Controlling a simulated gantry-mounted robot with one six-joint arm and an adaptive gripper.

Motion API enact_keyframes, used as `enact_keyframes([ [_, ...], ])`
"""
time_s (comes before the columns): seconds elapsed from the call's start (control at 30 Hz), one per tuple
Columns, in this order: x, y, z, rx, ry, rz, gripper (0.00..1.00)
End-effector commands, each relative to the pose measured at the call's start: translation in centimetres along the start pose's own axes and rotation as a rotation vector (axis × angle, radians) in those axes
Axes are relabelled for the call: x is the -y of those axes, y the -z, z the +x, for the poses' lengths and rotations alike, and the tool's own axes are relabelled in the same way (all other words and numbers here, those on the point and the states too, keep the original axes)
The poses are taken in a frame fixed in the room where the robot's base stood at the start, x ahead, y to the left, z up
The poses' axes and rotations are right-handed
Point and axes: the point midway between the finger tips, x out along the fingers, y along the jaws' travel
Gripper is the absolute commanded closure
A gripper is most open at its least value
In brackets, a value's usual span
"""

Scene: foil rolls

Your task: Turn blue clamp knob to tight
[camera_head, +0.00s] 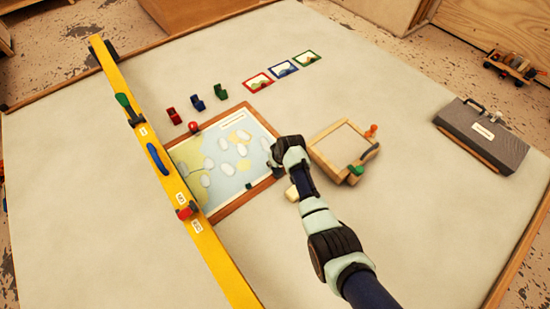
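A wooden frame (318,157) lies right of the picture's middle. An orange knob (372,130) stands at its upper right corner, a dark blue part (371,152) on its right side, and a green knob (356,170) near its lower corner. Another blue, elongated piece (157,158) sits on the yellow beam (220,262) at the left. I cannot tell which blue part is the clamp knob, nor any tight marking. My gripper (275,166) is over the map board's right edge, left of the frame and apart from both blue parts. Its fingers are too hidden to read.
The map board (238,205) lies beside the beam, which also carries green (122,101) and red (187,211) pieces. Small red, blue and green holders and several picture cards (283,68) lie behind. A grey case (482,137) is at right. The table's front right is clear.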

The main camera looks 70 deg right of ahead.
Motion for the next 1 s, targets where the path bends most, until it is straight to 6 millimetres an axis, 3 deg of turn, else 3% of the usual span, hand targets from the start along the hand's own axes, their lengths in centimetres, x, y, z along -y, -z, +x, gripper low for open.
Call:
enact_keyframes([
  [1.0,0.43,0.04,0.52,0.001,-0.363,0.873,0.98],
])
